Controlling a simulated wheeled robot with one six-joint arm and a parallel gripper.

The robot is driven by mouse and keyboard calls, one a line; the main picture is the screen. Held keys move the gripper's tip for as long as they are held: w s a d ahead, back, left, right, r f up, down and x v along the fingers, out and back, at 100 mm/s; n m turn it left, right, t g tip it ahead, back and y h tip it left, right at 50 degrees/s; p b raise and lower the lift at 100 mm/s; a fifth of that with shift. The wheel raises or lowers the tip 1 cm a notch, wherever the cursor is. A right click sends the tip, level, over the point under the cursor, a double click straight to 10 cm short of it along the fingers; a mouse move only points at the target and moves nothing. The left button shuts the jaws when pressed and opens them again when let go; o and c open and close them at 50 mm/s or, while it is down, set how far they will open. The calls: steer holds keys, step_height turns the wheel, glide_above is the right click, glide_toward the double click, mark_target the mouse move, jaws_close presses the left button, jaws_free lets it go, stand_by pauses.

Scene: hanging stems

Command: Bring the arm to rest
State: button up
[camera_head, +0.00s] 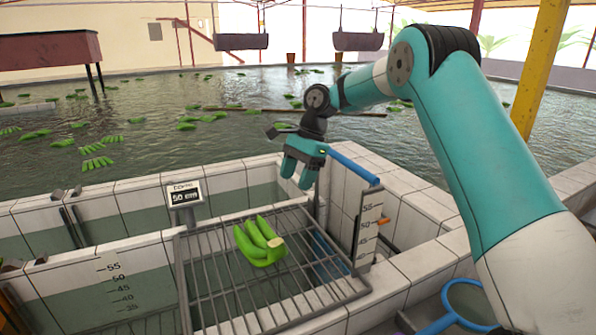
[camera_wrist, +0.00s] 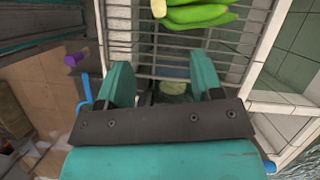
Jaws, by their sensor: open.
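My gripper (camera_head: 299,170) hangs at the end of my teal arm, above the far end of the wire rack, with its fingers pointing down. In the wrist view its two teal fingers (camera_wrist: 162,82) are apart with nothing between them. A bunch of green bananas (camera_head: 259,242) lies on the wire rack (camera_head: 212,285), apart from the gripper. The bunch also shows at the top of the wrist view (camera_wrist: 200,14), beyond the fingertips.
White-tiled tank walls (camera_head: 140,250) surround the rack. A small display (camera_head: 184,196) stands left of it and a depth gauge board (camera_head: 368,230) right of it. A blue hoop net (camera_head: 470,302) is at the lower right. Green bunches float in the pool behind.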

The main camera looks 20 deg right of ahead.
steer(key=shift+d+r, duration=0.1)
steer(key=shift+r, duration=0.35)
